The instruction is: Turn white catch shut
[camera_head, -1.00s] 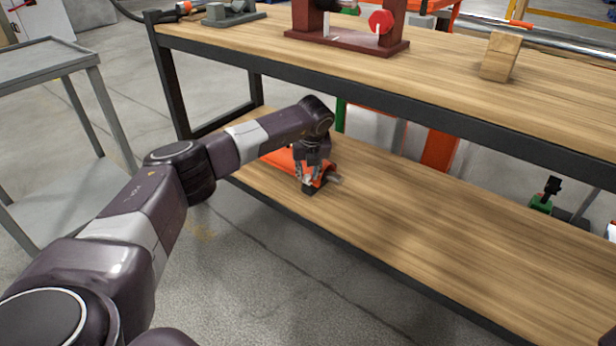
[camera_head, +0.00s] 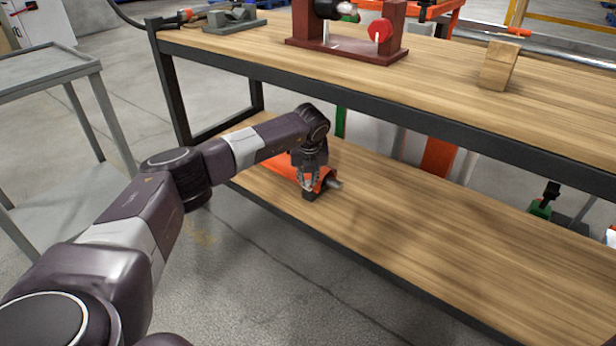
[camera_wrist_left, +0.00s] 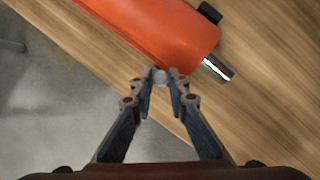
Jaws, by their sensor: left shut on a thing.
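An orange jack (camera_head: 277,163) lies on its side on the lower wooden shelf, with a metal rod at its right end. It also shows in the left wrist view (camera_wrist_left: 170,25). My left gripper (camera_head: 309,186) is at the jack's near side, low over the shelf. In the left wrist view my left gripper (camera_wrist_left: 160,79) has its fingertips together on a small pale round piece, which looks like the white catch (camera_wrist_left: 160,75). The fingertips partly cover the catch, and in the head view I cannot make it out. My right gripper is not in view.
The upper tabletop (camera_head: 420,75) overhangs the lower shelf (camera_head: 420,240) behind my left arm. A dark red stand (camera_head: 345,47) and a wooden block (camera_head: 498,65) are on it. A grey cart (camera_head: 50,70) stands at left. The lower shelf is clear right of the jack.

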